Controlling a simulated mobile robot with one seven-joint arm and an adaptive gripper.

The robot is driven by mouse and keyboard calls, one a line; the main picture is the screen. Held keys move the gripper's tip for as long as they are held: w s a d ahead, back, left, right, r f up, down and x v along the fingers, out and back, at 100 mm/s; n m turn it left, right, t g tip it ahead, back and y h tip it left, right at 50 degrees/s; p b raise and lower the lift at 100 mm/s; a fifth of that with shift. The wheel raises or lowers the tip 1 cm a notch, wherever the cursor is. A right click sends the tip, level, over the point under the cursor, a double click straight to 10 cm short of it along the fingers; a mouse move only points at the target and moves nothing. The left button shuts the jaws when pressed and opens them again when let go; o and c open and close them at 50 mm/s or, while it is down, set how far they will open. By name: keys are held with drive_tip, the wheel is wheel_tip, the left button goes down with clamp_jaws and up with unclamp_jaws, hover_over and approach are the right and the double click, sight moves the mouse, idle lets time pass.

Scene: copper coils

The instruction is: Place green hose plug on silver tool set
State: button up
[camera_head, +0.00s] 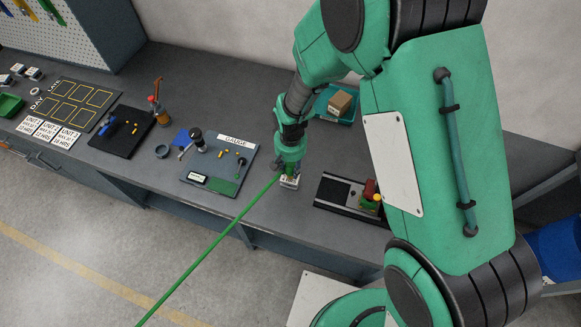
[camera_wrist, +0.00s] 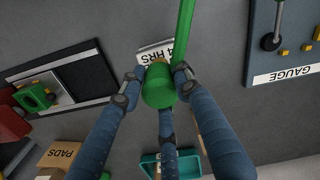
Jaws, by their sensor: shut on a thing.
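The green hose plug (camera_wrist: 159,88) is a short green cylinder, seen end-on in the wrist view. The blue-grey fingers of my gripper (camera_wrist: 157,80) are shut around it. A green hose (camera_wrist: 184,35) runs up from beside the plug, and in the head view it stretches down to the lower left (camera_head: 210,248). In the head view my gripper (camera_head: 287,166) is low over the bench, partly hiding the plug. A white labelled block (camera_head: 290,182) lies just below; its label, partly hidden, shows in the wrist view (camera_wrist: 150,51). I cannot single out the silver tool set.
A blue-grey GAUGE board (camera_head: 222,186) with small parts lies left of my gripper. A black plate (camera_head: 330,190) with red and green blocks is to the right. A teal tray (camera_head: 322,108) with a cardboard box stands behind. Bare bench lies between them.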

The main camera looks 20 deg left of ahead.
drive_tip(key=shift+f, duration=0.2)
drive_tip(key=o, duration=1.3)
drive_tip(key=shift+r, duration=0.15)
wheel_tip(320, 180, up, 12)
drive_tip(key=shift+r, duration=0.1)
idle(0.3)
